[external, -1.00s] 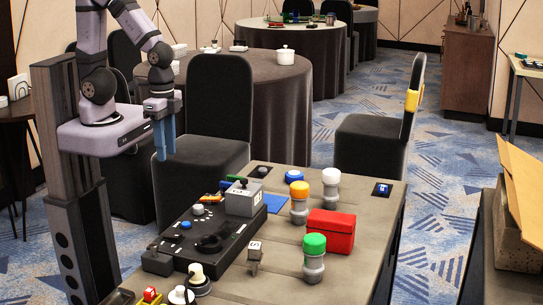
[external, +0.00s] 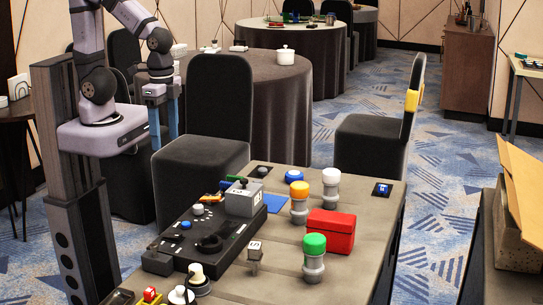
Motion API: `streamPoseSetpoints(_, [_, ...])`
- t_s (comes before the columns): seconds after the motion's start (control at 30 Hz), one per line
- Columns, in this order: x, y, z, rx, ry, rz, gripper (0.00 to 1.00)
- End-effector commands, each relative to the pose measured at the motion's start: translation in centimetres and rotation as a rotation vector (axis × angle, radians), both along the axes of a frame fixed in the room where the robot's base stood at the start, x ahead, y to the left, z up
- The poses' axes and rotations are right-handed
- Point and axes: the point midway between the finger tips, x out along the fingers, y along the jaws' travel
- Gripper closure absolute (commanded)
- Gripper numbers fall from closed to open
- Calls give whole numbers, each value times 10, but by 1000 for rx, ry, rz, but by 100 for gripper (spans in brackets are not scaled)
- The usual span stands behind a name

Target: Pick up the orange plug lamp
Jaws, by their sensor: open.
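The orange plug lamp (external: 300,204) stands upright on the grey table. It has an orange cap on a ribbed silver-grey body. A similar lamp with a white cap (external: 331,186) stands behind it to the right, and one with a green cap (external: 314,256) stands in front. My gripper (external: 164,138) is up at the left, beyond the table's left edge and well away from the orange lamp. Its blue fingers point down, apart, with nothing between them.
A red box (external: 331,231) sits close to the orange lamp's right front. A black console (external: 207,235) with a grey box on it (external: 244,199) lies to the lamp's left. Blue discs and a small grey tag block (external: 255,251) are also on the table. A dark chair (external: 216,110) stands behind it.

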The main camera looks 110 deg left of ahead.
Motion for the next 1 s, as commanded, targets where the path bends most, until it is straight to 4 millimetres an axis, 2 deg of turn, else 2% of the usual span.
streamPoseSetpoints(0.07, [1, 0, 15, 0, -7, 0, 37])
streamPoseSetpoints(0.13, [21, 11, 5, 27, -56, 21, 37])
streamPoseSetpoints(0.37, [91, 49, 1, 110, -257, 74, 37])
streamPoseSetpoints(0.47, [131, 71, 3, 151, -376, 97, 37])
streamPoseSetpoints(0.57, [179, 98, 8, 192, -527, 116, 37])
streamPoseSetpoints(0.7, [256, 138, 26, 233, -792, 115, 37])
streamPoseSetpoints(0.8, [304, 159, 44, 233, -984, 84, 37])
streamPoseSetpoints(0.9, [341, 173, 60, 202, -1155, 29, 37])
streamPoseSetpoints(1.0, [368, 178, 71, 143, -1303, -49, 37])
